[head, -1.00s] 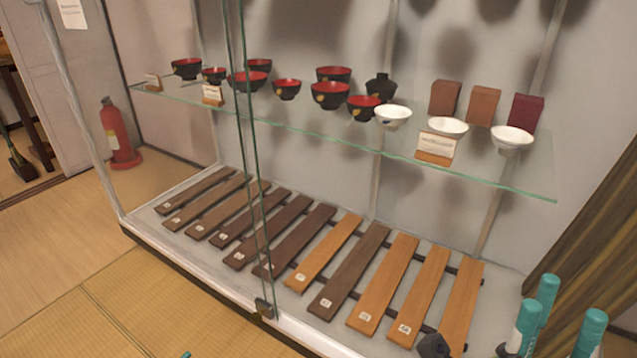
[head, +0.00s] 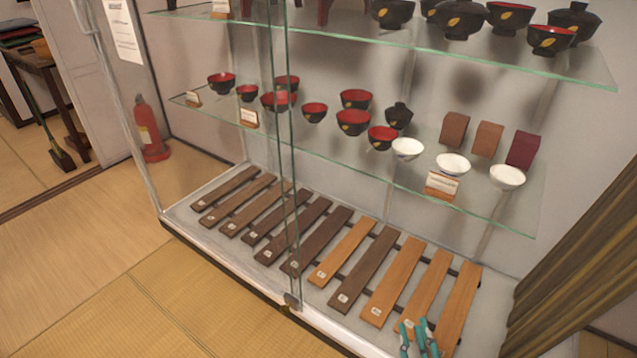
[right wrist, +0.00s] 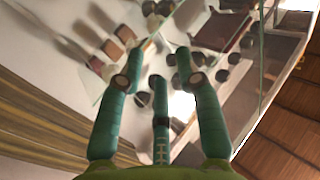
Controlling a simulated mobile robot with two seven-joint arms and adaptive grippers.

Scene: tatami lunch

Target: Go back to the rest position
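My right gripper (head: 416,337) shows only by its teal fingers, at the bottom edge of the head view, in front of the display case's lower front. In the right wrist view its three teal fingers (right wrist: 158,80) stand spread apart with nothing between them, so it is open and empty. My left gripper is in neither view.
A glass display case (head: 365,345) holds bowls on glass shelves (head: 290,135) and wooden planks (head: 365,270) at its base. A red fire extinguisher (head: 151,130) stands at left. A striped curtain (head: 575,270) hangs at right. Tatami floor (head: 150,300) is free at lower left.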

